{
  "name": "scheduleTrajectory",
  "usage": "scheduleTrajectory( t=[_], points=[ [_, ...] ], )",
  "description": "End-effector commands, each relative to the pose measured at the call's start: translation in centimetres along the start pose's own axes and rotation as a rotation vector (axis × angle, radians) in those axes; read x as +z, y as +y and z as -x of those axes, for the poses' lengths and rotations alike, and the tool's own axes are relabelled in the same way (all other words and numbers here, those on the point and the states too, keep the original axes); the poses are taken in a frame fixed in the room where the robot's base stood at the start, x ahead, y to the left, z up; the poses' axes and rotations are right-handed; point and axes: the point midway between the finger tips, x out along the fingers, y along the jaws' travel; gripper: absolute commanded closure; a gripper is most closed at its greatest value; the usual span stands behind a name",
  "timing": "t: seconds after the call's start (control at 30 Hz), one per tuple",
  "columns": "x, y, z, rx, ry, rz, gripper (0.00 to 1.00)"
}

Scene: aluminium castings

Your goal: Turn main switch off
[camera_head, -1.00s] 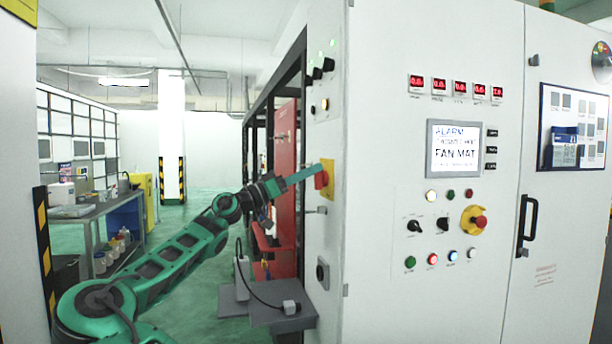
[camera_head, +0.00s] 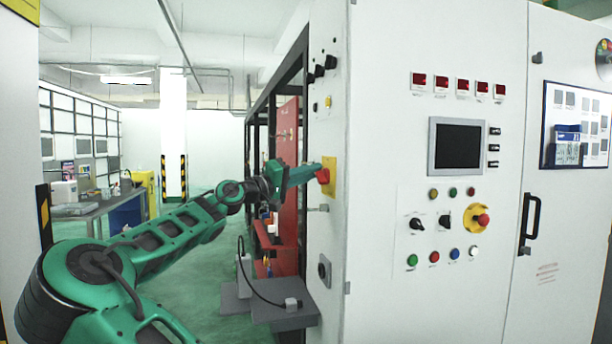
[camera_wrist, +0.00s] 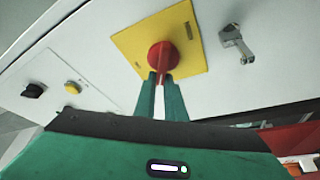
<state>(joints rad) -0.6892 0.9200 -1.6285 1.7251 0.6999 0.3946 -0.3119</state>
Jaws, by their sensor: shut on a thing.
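The main switch is a red knob (camera_head: 323,175) on a yellow plate (camera_head: 331,165), on the narrow left side of the white cabinet (camera_head: 380,60). In the wrist view the red knob (camera_wrist: 162,56) sits in the middle of the yellow plate (camera_wrist: 190,30). My gripper (camera_head: 314,172) reaches it from the left. In the wrist view its two green fingers (camera_wrist: 160,80) are shut on the red knob, which hides part of their tips. The cabinet's screen (camera_head: 457,145) is dark, and the digit displays and button lamps look unlit.
A metal latch (camera_wrist: 237,43) sits beside the plate. Black knobs (camera_head: 322,68) and a yellow button (camera_head: 327,102) are above it. A grey shelf (camera_head: 270,310) juts out below. A red emergency stop (camera_head: 482,220) is on the front. Green floor at left is open.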

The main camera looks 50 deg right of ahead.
Motion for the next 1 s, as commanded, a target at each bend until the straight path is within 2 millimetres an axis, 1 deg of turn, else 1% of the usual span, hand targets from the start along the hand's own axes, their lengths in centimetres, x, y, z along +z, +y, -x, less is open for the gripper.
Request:
scheduleTrajectory(
  t=[0.03,0.3,0.67,0.7,0.73,0.77,1.0],
  points=[
    [0.28,-0.75,0.11,-0.020,-0.006,0.023,1.00],
    [0.28,-0.86,0.12,-0.037,-0.006,0.064,1.00],
    [0.30,-0.87,0.09,-0.038,-0.006,0.067,1.00],
    [0.30,-0.86,0.08,-0.037,-0.006,0.067,0.83],
    [0.30,-0.83,0.08,-0.036,-0.006,0.066,0.76],
    [0.29,-0.79,0.07,-0.036,-0.006,0.066,0.71],
    [0.18,-0.45,0.02,-0.030,-0.004,0.061,0.71]
  ],
)
